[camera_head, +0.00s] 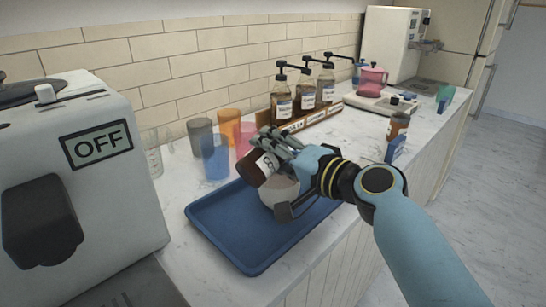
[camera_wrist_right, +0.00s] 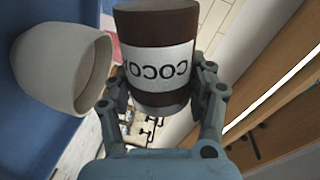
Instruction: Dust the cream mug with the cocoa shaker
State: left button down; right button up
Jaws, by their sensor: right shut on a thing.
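The cocoa shaker (camera_head: 258,165) is brown with a white label, and it is tilted above the blue tray. My right gripper (camera_head: 275,152) is shut on it. In the right wrist view the shaker (camera_wrist_right: 155,50) sits between the fingers of the gripper (camera_wrist_right: 160,92), with "COCO" readable on its label. The cream mug (camera_head: 281,192) stands on the tray just below the shaker, partly hidden by my gripper. It also shows in the right wrist view (camera_wrist_right: 60,65), beside the shaker. Whether the two touch I cannot tell. My left gripper is not in view.
The blue tray (camera_head: 225,237) lies on the marble counter. Coloured cups, including a blue one (camera_head: 215,158) and an orange one (camera_head: 229,127), stand behind it. A rack of pump bottles (camera_head: 305,122) is further back. A grey machine marked OFF (camera_head: 75,200) fills the left.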

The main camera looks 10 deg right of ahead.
jog(key=shift+r+n, duration=0.1)
jog(key=shift+n, duration=0.2)
jog(key=shift+r+n+b, duration=0.3)
jog(key=shift+n+b, duration=0.3)
jog(key=shift+d+r+n+b, duration=0.1)
jog(key=shift+r+n+b, duration=0.05)
jog(key=shift+n+b, duration=0.2)
dwell(0.4)
jog(key=shift+w+r+n+t+b, duration=0.1)
jog(key=shift+r+n+t+b, duration=0.2)
jog(key=shift+n, duration=0.35)
jog(key=shift+d, duration=0.1)
jog(key=shift+r+h, duration=0.15)
jog(key=shift+h, duration=0.15)
